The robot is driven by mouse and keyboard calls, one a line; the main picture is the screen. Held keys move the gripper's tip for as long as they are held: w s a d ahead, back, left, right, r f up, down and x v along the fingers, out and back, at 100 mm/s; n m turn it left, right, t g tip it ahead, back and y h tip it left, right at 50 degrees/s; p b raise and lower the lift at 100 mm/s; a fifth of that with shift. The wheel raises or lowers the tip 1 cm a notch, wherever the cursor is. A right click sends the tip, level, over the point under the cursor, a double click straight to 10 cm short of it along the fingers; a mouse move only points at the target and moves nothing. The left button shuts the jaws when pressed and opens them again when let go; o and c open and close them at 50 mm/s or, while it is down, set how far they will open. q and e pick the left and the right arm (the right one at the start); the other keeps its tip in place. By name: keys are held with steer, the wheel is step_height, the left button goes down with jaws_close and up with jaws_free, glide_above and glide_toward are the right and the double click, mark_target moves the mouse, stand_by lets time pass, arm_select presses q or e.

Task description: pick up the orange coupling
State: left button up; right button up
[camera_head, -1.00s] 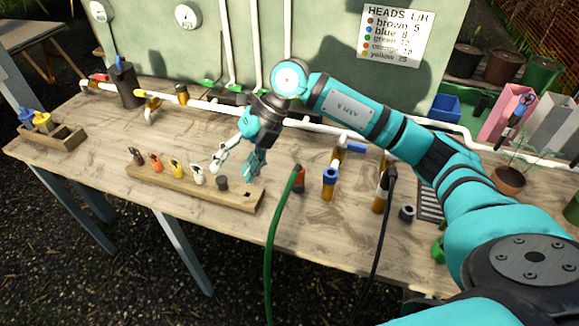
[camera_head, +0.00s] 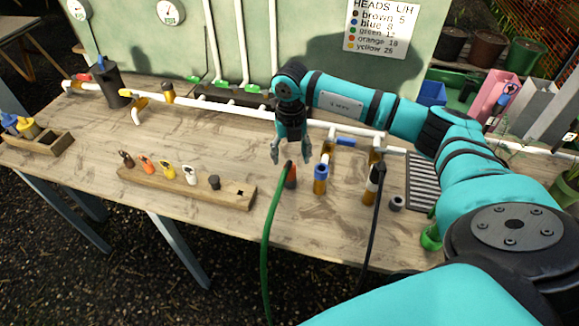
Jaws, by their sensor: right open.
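An orange coupling (camera_head: 291,177) stands upright on the workbench, with the end of a green hose (camera_head: 268,226) beside it in the picture. I cannot tell whether the hose is joined to it. My right gripper (camera_head: 290,156) points down with its fingers spread and empty. In the picture its fingertips lie just above the coupling's top; whether they touch or straddle it I cannot tell. The wooden rack (camera_head: 225,198) to the left holds several small heads, among them an orange one (camera_head: 147,165). My left gripper is not in view.
Right of the coupling stand a blue-collared amber piece (camera_head: 320,179) and a black-capped amber piece (camera_head: 370,185) with a black hose. White pipes (camera_head: 225,107) run along the back. The bench front between rack and coupling is clear.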

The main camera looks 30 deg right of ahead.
step_height(320, 180, down, 5)
steer(key=p, duration=0.2)
steer(key=shift+a+f+p, duration=0.15)
steer(key=shift+f+p, duration=0.05)
steer(key=shift+p, duration=0.1)
steer(key=shift+f, duration=0.3)
steer(key=c, duration=1.3)
